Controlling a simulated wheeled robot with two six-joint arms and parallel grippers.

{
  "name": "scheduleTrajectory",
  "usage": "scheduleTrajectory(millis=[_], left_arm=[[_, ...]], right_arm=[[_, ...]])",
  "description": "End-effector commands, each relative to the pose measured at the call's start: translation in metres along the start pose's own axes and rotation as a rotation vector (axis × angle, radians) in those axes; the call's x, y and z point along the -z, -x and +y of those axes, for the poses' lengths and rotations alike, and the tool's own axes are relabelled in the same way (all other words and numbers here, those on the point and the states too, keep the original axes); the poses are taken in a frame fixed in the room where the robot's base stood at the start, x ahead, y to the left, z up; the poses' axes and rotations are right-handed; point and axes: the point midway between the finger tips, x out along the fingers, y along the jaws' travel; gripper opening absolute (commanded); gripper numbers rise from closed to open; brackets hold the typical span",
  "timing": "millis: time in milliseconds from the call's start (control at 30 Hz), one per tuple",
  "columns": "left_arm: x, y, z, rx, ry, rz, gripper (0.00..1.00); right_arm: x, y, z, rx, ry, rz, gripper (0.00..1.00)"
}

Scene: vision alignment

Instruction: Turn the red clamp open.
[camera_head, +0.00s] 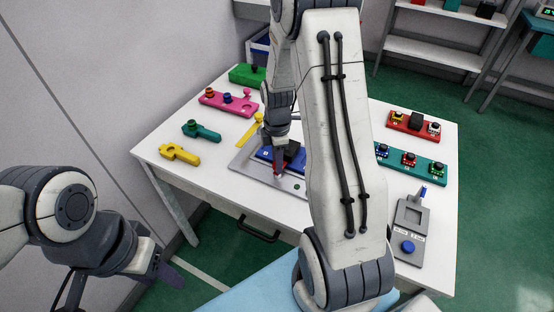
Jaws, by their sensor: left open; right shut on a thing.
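The red clamp (278,171) shows as a small red piece at the front of the blue block (264,154), on the grey plate (242,166) in the middle of the white table. My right gripper (279,164) reaches down from above and is shut on the red clamp. Its fingers and wrist hide most of the clamp, so how far it is turned cannot be told. A black part (296,158) sits beside it. My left gripper (168,268) is open and empty, low at the left, off the table's front edge.
Yellow (180,154), teal (201,132) and pink (230,103) pieces lie on the table's left. A red block (413,126), a teal block (425,168) and a grey device (411,222) are on the right. My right arm covers the table's middle right.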

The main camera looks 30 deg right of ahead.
Motion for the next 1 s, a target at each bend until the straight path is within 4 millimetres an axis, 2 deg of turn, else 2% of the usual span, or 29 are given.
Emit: scheduleTrajectory(millis=[267, 1000], left_arm=[[0.001, 0.009, 0.001, 0.0, 0.0, 0.0, 0.5], [0.002, 0.029, 0.002, 0.0, 0.0, 0.0, 0.5]], right_arm=[[0.0, 0.002, 0.0, 0.001, -0.206, 0.0, 0.0], [0.0, 0.002, 0.001, -0.001, -0.909, 0.0, 0.0]])
